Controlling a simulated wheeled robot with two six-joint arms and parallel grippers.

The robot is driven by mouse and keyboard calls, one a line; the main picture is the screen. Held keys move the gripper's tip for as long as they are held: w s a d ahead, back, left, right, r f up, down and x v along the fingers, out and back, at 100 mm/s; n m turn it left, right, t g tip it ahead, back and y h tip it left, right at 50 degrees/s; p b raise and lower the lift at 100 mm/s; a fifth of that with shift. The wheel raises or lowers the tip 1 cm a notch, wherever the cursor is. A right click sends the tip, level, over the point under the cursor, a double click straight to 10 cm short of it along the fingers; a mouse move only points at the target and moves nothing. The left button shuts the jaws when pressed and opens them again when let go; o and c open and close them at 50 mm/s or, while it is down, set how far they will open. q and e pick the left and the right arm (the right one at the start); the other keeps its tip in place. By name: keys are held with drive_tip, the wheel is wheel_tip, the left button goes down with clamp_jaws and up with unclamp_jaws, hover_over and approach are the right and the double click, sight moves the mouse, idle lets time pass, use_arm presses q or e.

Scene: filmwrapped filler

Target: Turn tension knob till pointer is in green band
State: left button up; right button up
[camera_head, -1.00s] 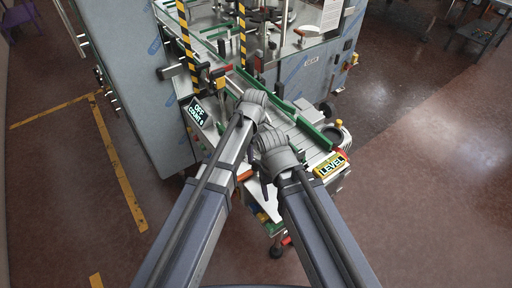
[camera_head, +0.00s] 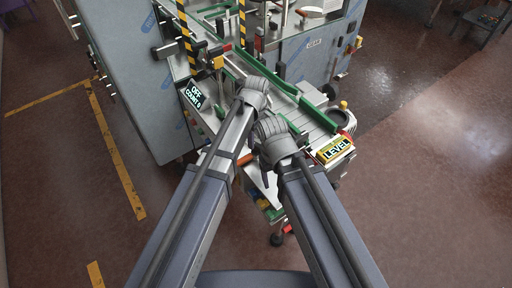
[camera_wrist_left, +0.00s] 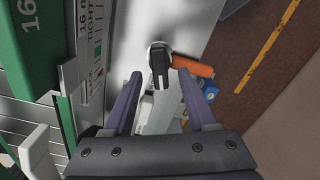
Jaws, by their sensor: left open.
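A printed scale label (camera_wrist_left: 95,30), partly readable as "TIGHT" and "16 mm", is at upper left of that view. The right gripper does not show clearly.
A wrapping machine with green rails (camera_head: 289,88) fills the middle. An "OFF COUNT 0" display (camera_head: 194,96) is left of the wrists and a yellow "LEVEL" sign (camera_head: 335,149) is right. A tall grey cabinet (camera_head: 125,70) stands left. Open floor (camera_head: 420,200) lies right.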

sight(256, 147)
use_arm(q)
wheel_tip(256, 147, down, 3)
drive_tip(key=shift+r+b, duration=0.15)
drive_tip(key=shift+b, duration=0.7)
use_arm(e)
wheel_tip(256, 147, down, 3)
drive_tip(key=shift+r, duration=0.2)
use_arm(q)
clamp_jaws()
